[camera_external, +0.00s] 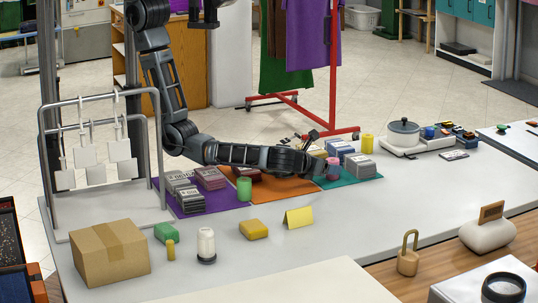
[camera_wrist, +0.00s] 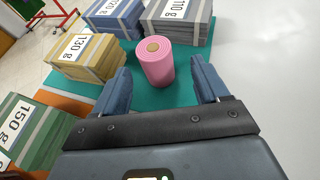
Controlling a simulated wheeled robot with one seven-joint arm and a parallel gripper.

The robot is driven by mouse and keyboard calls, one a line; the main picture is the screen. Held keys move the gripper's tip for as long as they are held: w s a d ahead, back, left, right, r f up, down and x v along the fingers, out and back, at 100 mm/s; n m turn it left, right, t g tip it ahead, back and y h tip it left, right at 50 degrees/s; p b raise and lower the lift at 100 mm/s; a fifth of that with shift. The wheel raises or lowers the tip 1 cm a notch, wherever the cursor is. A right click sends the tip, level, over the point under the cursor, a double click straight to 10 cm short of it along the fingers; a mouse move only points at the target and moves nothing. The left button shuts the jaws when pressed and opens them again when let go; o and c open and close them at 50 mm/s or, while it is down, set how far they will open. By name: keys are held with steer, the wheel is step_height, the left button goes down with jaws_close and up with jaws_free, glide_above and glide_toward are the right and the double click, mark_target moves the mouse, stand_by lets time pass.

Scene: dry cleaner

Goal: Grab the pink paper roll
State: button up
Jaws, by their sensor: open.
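The pink paper roll (camera_wrist: 158,66) stands upright on a teal mat (camera_wrist: 181,94) in the wrist view, showing its brown core on top. In the external view the pink roll (camera_external: 333,170) stands at the mat's left part, beside my gripper (camera_external: 327,167). In the wrist view my gripper (camera_wrist: 163,84) is open, with one blue finger on each side of the near space. The roll lies ahead of and between the fingertips, and no contact with either finger shows.
Stacks labelled in grams stand close by: a yellow 130 g stack (camera_wrist: 90,55), a blue stack (camera_wrist: 113,18) and a grey 110 g stack (camera_wrist: 178,20) behind the roll. A green 150 g stack (camera_wrist: 32,128) is at left. A yellow roll (camera_external: 367,144) stands behind.

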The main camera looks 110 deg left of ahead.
steer(key=x, duration=0.5)
steer(key=shift+s+f, duration=0.15)
steer(key=shift+f, duration=0.2)
steer(key=c, duration=1.1)
